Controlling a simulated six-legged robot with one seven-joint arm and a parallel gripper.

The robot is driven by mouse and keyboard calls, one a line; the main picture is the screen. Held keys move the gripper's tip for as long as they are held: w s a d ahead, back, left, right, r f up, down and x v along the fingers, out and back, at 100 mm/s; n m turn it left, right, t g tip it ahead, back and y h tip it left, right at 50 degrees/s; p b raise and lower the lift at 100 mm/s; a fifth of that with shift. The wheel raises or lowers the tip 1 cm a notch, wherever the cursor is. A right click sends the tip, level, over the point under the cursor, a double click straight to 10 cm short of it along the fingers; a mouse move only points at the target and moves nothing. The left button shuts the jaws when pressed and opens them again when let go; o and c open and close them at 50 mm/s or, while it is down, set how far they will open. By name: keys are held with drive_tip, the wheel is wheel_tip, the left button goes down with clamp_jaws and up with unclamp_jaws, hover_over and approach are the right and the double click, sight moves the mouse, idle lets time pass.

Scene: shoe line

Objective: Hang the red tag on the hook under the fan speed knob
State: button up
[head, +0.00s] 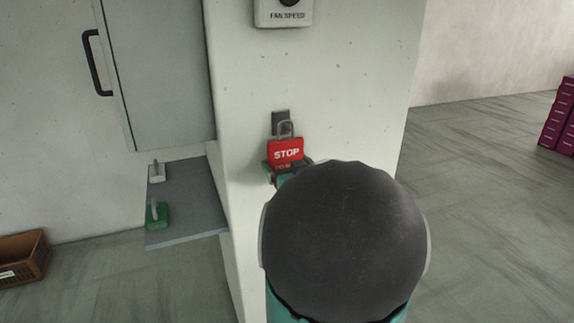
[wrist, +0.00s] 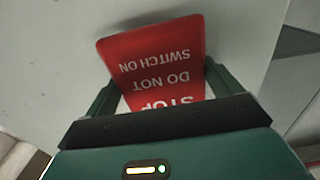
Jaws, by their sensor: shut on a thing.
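The red tag (head: 285,149) reads STOP and has a metal loop at its top. My gripper (head: 288,170) is shut on its lower part and holds it upright against the white pillar. The tag also shows in the wrist view (wrist: 155,62), between my two fingers (wrist: 160,88). The dark hook plate (head: 281,121) is on the pillar below the fan speed knob (head: 288,3). The tag's loop overlaps the plate in the head view; I cannot tell whether it is around the hook. My arm hides part of the pillar below.
A grey shelf (head: 190,226) at the pillar's left holds a green tag (head: 157,215) and a white tag (head: 157,172). A grey cabinet door (head: 160,75) with a black handle is above it. A brown crate (head: 22,258) is at the far left. Purple boxes (head: 560,118) stand at the right.

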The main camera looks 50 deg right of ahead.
drive_tip(key=o, duration=0.7)
drive_tip(key=v, duration=1.4)
drive_tip(key=shift+w, duration=0.1)
drive_tip(key=w+a+f+n+g+y, duration=0.1)
drive_tip(key=w+a+g+y, duration=0.1)
drive_tip(key=w+a, duration=0.35)
drive_tip(key=w+a+f+g+y, duration=0.1)
drive_tip(key=w+a+g, duration=0.2)
drive_tip(key=a, duration=0.6)
drive_tip(key=s+a+f+n+g+y, duration=0.1)
drive_tip(key=s+a+y, duration=0.1)
drive_tip(key=a, duration=0.5)
drive_tip(key=s+a+f+n+g+y, duration=0.1)
drive_tip(key=s+a+n+g+y, duration=0.1)
drive_tip(key=a, duration=0.5)
drive_tip(key=s+a+f+n+g+y, duration=0.1)
drive_tip(key=s+a+n+y, duration=0.1)
drive_tip(key=a, duration=0.5)
drive_tip(key=shift+s+a+f+g, duration=0.2)
drive_tip(key=shift+s+g, duration=0.2)
drive_tip(key=shift+s, duration=0.15)
